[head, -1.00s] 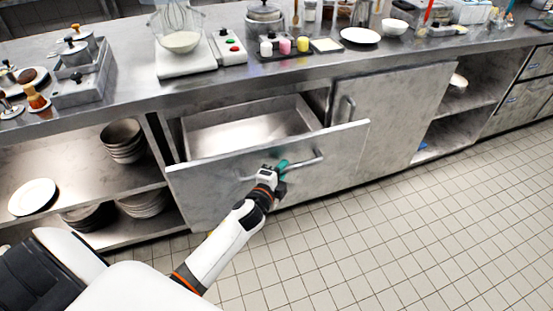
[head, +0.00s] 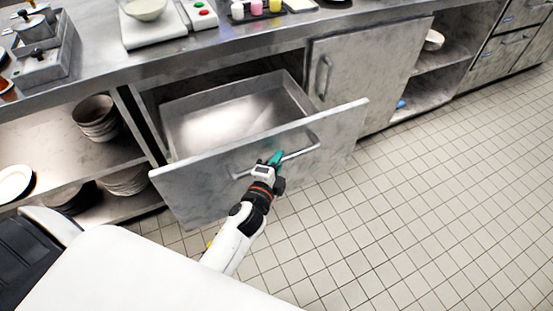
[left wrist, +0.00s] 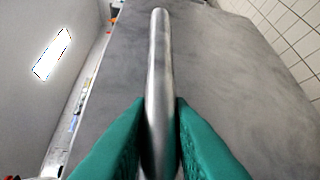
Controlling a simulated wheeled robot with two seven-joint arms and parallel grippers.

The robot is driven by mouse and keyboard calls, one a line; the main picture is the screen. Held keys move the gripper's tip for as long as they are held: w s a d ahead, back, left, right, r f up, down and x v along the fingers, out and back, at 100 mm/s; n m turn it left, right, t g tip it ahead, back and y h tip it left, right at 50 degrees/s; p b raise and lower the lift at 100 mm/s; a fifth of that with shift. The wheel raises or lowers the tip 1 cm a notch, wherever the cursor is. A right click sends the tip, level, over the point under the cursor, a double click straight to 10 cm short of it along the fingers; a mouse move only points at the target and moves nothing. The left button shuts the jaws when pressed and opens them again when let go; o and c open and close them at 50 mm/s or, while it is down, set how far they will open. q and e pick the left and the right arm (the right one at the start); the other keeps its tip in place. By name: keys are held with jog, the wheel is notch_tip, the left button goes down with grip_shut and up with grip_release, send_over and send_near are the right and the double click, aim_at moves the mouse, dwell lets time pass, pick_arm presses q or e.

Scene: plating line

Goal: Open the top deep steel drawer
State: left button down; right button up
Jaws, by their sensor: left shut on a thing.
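The deep steel drawer (head: 335,138) under the counter is pulled well out, and its tray (head: 215,122) shows empty. Its bar handle (head: 301,153) runs along the upper part of the front panel. My left gripper (head: 274,160), with green fingers, is shut on the handle near its middle. In the left wrist view the handle (left wrist: 160,75) stands between the two green fingertips (left wrist: 160,122), with the grey drawer front (left wrist: 220,70) behind it. My right gripper is not in view.
A closed cabinet door (head: 365,75) is right of the drawer. Open shelves with stacked bowls (head: 95,117) and a white plate (head: 14,183) are at left. A scale (head: 150,25) stands on the counter (head: 230,48). The tiled floor (head: 430,200) at right is clear.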

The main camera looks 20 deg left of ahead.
pick_arm(q)
jog(key=c, duration=1.3)
grip_release()
jog(key=s, duration=0.4)
jog(key=s+r, duration=0.1)
jog(key=s, duration=0.3)
jog(key=s+b, duration=0.1)
jog(key=s, duration=0.3)
jog(key=shift+d+r, duration=0.3)
jog(key=shift+d, duration=0.1)
jog(key=shift+f, duration=0.1)
